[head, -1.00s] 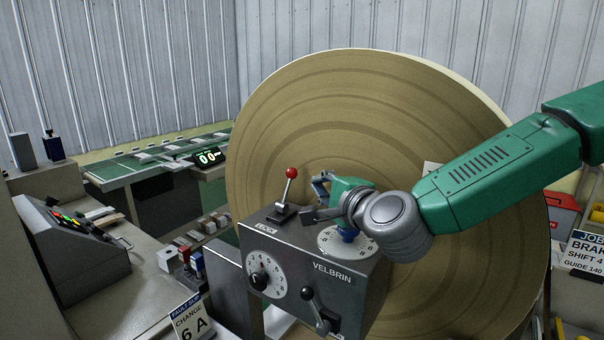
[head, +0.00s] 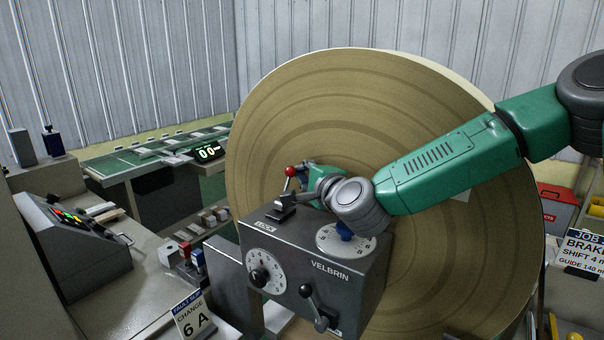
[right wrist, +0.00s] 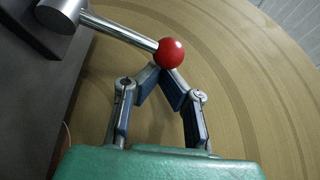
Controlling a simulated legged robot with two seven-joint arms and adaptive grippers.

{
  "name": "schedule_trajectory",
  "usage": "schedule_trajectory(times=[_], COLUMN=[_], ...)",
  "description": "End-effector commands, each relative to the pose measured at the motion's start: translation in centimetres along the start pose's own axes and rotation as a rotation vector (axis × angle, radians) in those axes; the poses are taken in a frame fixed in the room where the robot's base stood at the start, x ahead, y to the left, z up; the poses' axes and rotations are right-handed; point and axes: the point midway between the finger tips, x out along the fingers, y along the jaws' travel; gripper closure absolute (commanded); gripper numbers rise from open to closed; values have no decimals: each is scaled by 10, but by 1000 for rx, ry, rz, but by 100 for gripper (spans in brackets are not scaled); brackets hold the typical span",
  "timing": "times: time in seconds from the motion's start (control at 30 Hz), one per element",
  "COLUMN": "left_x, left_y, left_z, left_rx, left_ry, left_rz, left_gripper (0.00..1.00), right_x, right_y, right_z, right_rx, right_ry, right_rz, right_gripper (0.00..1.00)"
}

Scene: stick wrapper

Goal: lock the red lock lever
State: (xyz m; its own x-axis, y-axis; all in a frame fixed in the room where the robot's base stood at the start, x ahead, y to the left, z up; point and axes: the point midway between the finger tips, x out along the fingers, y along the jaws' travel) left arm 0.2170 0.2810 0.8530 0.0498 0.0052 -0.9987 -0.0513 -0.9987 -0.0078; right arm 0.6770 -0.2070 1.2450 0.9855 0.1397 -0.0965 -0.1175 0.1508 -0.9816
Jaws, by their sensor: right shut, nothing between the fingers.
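The red lock lever is a metal rod with a red ball knob (head: 290,171) on top of the dark grey VELBRIN box (head: 345,290), beside a LOCK label (head: 264,227). It stands roughly upright; its rod is partly covered by my right gripper in the head view. In the right wrist view the ball (right wrist: 170,53) and rod (right wrist: 122,32) show clearly. My right gripper (head: 300,182) is at the lever's upper part. Its fingertips (right wrist: 164,72) are together and empty, right at the ball; I cannot tell if they touch it. My left gripper is out of view.
A huge brown roll (head: 420,100) stands close behind the box. The box also carries a white dial with a blue knob (head: 344,230), a front dial (head: 265,272) and a black lever (head: 314,306). A control console (head: 80,240) stands at the left.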

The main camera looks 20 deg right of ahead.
Motion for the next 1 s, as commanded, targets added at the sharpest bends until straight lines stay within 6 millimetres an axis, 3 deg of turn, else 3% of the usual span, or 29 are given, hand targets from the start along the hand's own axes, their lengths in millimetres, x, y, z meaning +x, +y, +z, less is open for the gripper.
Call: schedule_trajectory(times=[0.67, 1.0], left_x=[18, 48], left_y=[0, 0], left_z=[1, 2], left_rx=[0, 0], left_ry=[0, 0], left_rz=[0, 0], left_gripper=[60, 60], right_x=[-5, -12], right_y=[-3, -5], right_z=[8, 21], right_rx=[-103, -258], right_ry=[-2, -4], right_rz=[-60, -152], right_gripper=[100, 100])
